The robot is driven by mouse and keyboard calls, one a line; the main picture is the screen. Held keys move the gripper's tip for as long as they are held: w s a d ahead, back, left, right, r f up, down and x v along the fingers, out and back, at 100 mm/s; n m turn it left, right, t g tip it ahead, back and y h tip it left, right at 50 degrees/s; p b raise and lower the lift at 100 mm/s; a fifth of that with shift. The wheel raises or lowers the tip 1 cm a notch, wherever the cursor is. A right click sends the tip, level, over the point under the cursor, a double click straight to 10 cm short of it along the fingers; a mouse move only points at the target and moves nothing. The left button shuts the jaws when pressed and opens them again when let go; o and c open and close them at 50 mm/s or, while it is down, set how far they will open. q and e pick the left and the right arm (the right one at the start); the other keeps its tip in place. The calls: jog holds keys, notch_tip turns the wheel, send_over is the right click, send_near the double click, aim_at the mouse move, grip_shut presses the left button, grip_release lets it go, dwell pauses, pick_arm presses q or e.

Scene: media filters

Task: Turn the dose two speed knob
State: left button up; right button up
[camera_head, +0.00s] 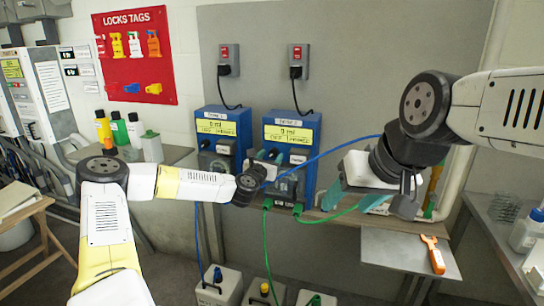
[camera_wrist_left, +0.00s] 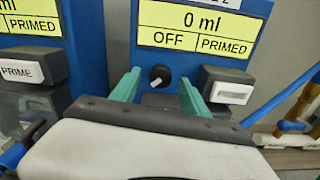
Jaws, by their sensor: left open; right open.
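The dose two pump is a blue box (camera_head: 290,130) with a yellow display reading 0 ml, OFF and PRIMED; the display also shows in the left wrist view (camera_wrist_left: 195,28). Its dark speed knob (camera_wrist_left: 160,76) with a white mark sits below the display. My left gripper (camera_wrist_left: 159,80) is open, its teal fingers on either side of the knob with visible gaps. In the head view my left gripper (camera_head: 268,157) is in front of the pump and hides the knob. My right gripper (camera_head: 353,200) is open and empty, lower right of the pump.
A similar blue pump (camera_head: 222,135) stands at the left. A PRIME button (camera_wrist_left: 232,92) is right of the knob. Blue and green tubes (camera_head: 268,245) run down to white containers (camera_head: 262,290) on the floor. An orange-handled tool (camera_head: 433,255) lies on the right shelf.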

pick_arm(q)
jog(key=shift+x, duration=0.95)
grip_shut()
